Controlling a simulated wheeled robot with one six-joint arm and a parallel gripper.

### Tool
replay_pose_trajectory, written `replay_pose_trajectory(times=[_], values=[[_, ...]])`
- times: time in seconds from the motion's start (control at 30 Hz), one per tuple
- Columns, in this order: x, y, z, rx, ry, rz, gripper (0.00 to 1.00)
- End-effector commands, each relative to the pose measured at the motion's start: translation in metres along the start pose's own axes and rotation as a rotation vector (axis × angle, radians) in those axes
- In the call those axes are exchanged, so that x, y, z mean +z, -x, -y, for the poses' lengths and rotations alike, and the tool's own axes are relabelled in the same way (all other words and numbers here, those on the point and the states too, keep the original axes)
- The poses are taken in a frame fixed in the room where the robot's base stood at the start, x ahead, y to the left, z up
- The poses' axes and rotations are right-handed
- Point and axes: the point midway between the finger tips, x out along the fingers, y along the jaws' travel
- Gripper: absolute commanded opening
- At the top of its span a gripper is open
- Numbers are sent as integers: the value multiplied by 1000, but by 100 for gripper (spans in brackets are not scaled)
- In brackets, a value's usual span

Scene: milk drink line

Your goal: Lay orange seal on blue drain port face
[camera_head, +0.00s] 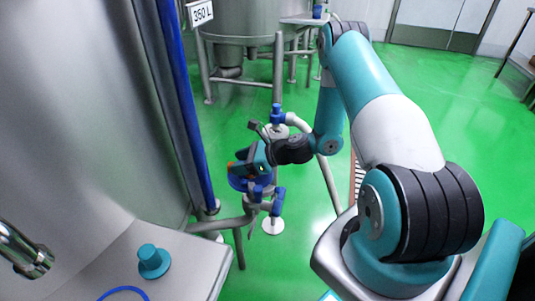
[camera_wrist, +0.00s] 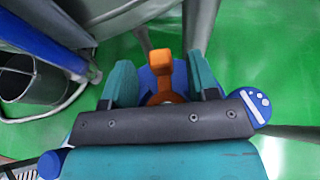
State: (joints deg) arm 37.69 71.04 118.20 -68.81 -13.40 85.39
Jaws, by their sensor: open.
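The orange seal (camera_wrist: 166,68), with a raised block-like tab and a ring part below, sits between my gripper's fingers in the wrist view. Only a small bit of orange (camera_head: 231,165) shows in the head view. The blue drain port face (camera_wrist: 147,80) is round and lies behind and around the seal; it also shows beneath my gripper in the head view (camera_head: 239,184). The seal appears to lie on the blue face, but exact contact and seating are hidden. My gripper (camera_wrist: 160,66) is open, its teal fingers standing apart on either side of the seal's tab.
A steel tank with a blue vertical pipe (camera_head: 184,100) fills the left. A steel bench (camera_head: 190,262) at lower left holds a teal knob-like piece (camera_head: 153,263) and a blue ring (camera_head: 124,291). Another tank (camera_head: 242,20) stands behind. Green floor is open to the right.

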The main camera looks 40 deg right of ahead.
Motion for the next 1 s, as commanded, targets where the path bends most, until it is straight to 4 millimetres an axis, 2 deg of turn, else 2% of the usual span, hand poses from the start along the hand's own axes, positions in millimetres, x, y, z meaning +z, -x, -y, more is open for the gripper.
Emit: replay_pose_trajectory(times=[0.3,0.53,0.73,1.0], values=[[2,81,1,-8,-4,1,54],[1,132,1,-6,-2,0,54],[0,154,0,-2,-2,1,54],[0,158,0,0,-1,1,54]])
